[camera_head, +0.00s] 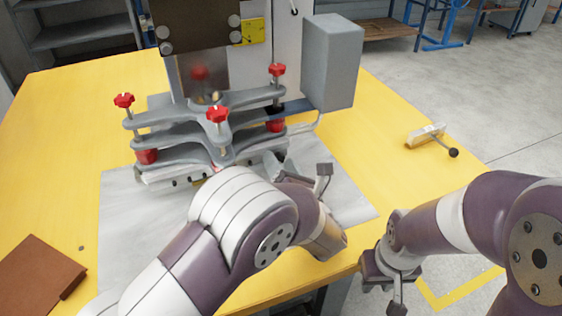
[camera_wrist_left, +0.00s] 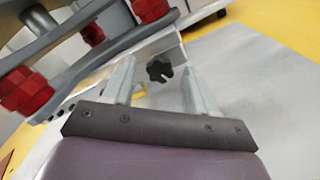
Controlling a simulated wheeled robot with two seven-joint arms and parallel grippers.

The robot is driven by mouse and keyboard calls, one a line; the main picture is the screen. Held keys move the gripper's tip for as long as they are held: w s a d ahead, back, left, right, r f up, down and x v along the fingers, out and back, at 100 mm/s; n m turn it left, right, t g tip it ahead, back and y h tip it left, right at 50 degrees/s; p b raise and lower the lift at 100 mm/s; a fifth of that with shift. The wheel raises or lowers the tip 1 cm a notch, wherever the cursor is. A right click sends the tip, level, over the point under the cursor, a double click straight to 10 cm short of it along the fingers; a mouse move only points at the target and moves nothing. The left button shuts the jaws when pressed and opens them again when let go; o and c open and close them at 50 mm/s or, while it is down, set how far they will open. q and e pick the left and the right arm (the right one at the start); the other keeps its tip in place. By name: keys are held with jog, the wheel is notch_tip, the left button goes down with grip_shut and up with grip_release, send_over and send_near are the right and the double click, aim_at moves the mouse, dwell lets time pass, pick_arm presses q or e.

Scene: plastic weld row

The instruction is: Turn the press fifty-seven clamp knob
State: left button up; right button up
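The press (camera_head: 205,130) stands on the yellow table, with stacked grey plates and red star knobs (camera_head: 217,114) on top. In the left wrist view a black star-shaped clamp knob (camera_wrist_left: 160,71) shows low at the press's edge. My left gripper (camera_wrist_left: 159,66) is open, its two pale fingers apart with the knob seen between their tips; whether they are level with it I cannot tell. In the head view the left gripper (camera_head: 277,165) is at the press's right front corner, and my arm hides the knob. My right gripper (camera_head: 374,272) hangs by the table's right front edge; its fingers cannot be made out.
A grey box (camera_head: 332,62) juts from the press's right side. A small block with a black ball-ended lever (camera_head: 427,136) lies at the table's right. A brown folder (camera_head: 38,275) lies front left. A grey sheet (camera_head: 135,230) under the press is mostly bare.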

pick_arm(q)
jog(key=c, duration=1)
jog(key=m, duration=0.3)
jog(key=shift+c, duration=0.2)
jog(key=o, duration=1)
jog(key=shift+o, duration=0.2)
